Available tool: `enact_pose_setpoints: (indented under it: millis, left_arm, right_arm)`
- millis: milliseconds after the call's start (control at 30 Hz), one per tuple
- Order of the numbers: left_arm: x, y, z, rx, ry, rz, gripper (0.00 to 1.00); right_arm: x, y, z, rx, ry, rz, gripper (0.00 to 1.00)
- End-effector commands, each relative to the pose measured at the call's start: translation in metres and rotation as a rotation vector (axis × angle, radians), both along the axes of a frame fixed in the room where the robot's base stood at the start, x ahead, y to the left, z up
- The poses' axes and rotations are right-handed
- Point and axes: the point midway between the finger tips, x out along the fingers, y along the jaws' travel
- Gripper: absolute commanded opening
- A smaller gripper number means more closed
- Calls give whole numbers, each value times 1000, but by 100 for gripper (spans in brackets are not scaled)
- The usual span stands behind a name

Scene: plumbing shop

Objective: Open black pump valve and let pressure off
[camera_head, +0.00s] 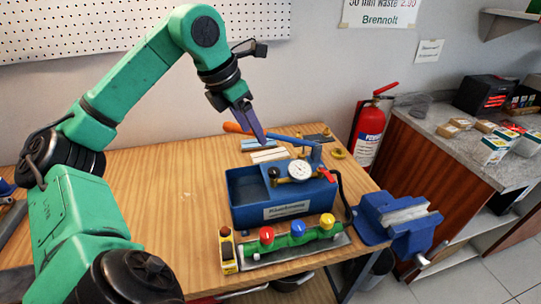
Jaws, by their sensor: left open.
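A blue test pump (245,205) with an open box-shaped tank stands on the wooden bench. A round white pressure gauge (299,170) sits on top of it. A small black valve knob (273,173) is just left of the gauge, and a red valve handle (326,174) is to its right. The pump's blue lever ends in an orange grip (236,128) at the back left. My left gripper (259,134) is open and points down above the back of the pump, in front of the lever in the picture. It appears apart from the black knob. My right gripper is out of view.
A blue vise (395,220) is at the bench's right corner. A fire extinguisher (369,132) stands behind. The bench left of the pump is clear.

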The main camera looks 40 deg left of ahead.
Motion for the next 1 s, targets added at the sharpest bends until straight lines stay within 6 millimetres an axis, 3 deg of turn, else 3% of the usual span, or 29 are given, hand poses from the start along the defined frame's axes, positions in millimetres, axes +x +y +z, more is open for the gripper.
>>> enact_pose_setpoints:
  millis: [267, 500, 667, 900, 933, 1000]
  left_arm:
    - [21, -7, -60, -4, 4, -3, 69]
    - [44, -12, -111, -4, 3, -2, 69]
    - [51, -13, -128, -2, 1, -1, 69]
    - [52, -13, -131, 0, 0, 0, 69]
    - [52, -13, -131, 0, 0, 0, 65]
    - [52, -13, -131, 0, 0, 0, 38]
  right_arm:
    - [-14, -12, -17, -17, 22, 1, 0]
    - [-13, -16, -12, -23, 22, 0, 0]
    - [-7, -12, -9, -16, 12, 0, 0]
    - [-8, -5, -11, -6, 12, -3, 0]
    - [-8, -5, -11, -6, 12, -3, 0]
    - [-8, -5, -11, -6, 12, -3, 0]
